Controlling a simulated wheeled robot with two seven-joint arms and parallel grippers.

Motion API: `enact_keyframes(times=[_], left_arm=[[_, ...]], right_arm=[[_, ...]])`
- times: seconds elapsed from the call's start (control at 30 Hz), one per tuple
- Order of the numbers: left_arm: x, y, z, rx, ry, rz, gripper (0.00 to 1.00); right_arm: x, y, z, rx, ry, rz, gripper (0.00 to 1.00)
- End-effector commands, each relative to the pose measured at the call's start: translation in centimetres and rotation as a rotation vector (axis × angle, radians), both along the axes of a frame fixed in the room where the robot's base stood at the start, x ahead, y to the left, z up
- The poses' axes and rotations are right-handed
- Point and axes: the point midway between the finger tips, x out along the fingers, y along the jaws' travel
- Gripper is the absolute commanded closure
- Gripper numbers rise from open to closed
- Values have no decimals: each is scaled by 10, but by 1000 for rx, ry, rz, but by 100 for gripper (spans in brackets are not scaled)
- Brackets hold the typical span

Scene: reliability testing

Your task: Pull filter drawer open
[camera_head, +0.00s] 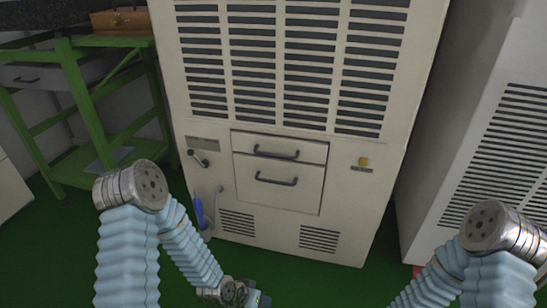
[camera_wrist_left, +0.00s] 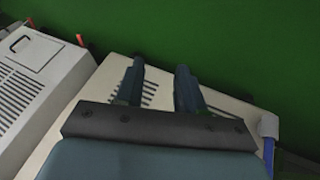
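A tall beige cabinet (camera_head: 345,190) stands in the middle of the head view. Its front has a shallow upper drawer (camera_head: 240,143) and a deeper lower drawer (camera_head: 300,198), each with a dark bar handle. Both drawers look flush with the front; no label shows which is the filter drawer. My left gripper (camera_head: 262,299) is low at the bottom edge of the head view, below the drawers and apart from them. In the left wrist view its two fingers (camera_wrist_left: 159,85) are spread with nothing between them, over the cabinet's lower vented front (camera_wrist_left: 230,110). My right gripper is out of view.
A lever (camera_head: 198,159) and a blue-handled item (camera_head: 198,213) are on the cabinet's left side. A green bench (camera_head: 95,130) stands left, a white vented cabinet (camera_head: 455,195) right. Green floor is clear in front.

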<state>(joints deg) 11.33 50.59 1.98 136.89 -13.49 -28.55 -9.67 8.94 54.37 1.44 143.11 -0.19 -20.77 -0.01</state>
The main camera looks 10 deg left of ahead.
Motion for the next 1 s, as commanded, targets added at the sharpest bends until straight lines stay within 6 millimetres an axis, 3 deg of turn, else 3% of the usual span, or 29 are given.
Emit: enact_keyframes(times=[0.03,0.1,0.17,0.2,0.23,0.3,0.4,0.5,0.67,1.0], left_arm=[[54,15,7,40,-225,-83,62],[127,38,48,147,-595,-244,62],[175,60,97,286,-923,-392,62],[196,73,131,392,-1121,-490,62],[207,82,156,475,-1260,-558,62],[218,98,207,665,-1535,-713,62],[213,113,256,889,-1809,-894,62],[204,120,281,1023,-1959,-1011,62],[203,115,294,1079,-2025,-1069,62],[249,60,303,1071,-2023,-1066,62]], right_arm=[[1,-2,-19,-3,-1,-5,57],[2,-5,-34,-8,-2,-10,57],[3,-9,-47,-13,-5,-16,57],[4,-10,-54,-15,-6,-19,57],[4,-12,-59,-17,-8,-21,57],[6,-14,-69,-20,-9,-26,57],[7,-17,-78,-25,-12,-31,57],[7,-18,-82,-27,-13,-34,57],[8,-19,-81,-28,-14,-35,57],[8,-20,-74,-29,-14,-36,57]])
